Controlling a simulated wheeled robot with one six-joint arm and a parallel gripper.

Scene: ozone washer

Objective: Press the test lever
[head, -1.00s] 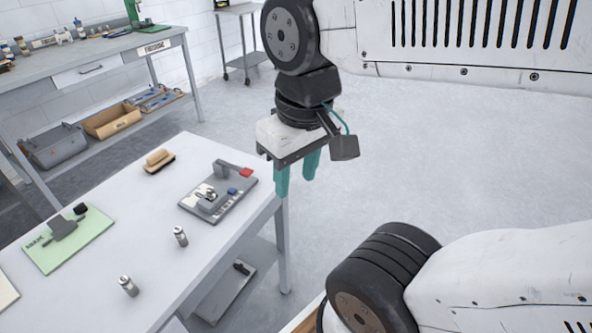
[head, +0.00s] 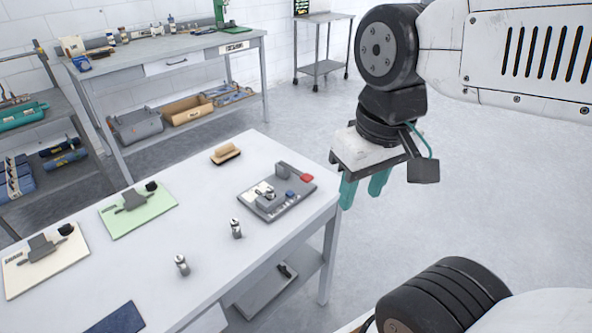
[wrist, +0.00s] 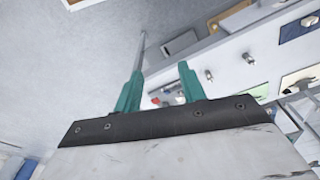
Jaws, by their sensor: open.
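The test lever (head: 290,172) is a grey arm with a red end on a grey device plate (head: 262,207) at the right side of the white table. A small metal fitting and a blue piece (head: 290,194) sit on the same plate. My gripper (head: 362,190) points down to the right of the lever, beyond the table edge, apart from the lever. Its teal fingers are spread with nothing between them. In the wrist view my gripper (wrist: 161,72) shows both fingers, and the lever's red end (wrist: 155,101) appears between them, partly hidden.
Two small metal cylinders (head: 236,228) (head: 182,265) stand on the white table (head: 215,195). A brush (head: 226,154), a green board (head: 138,210) and a cream board (head: 45,262) lie there too. A workbench (head: 160,52) stands behind. Floor to the right is clear.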

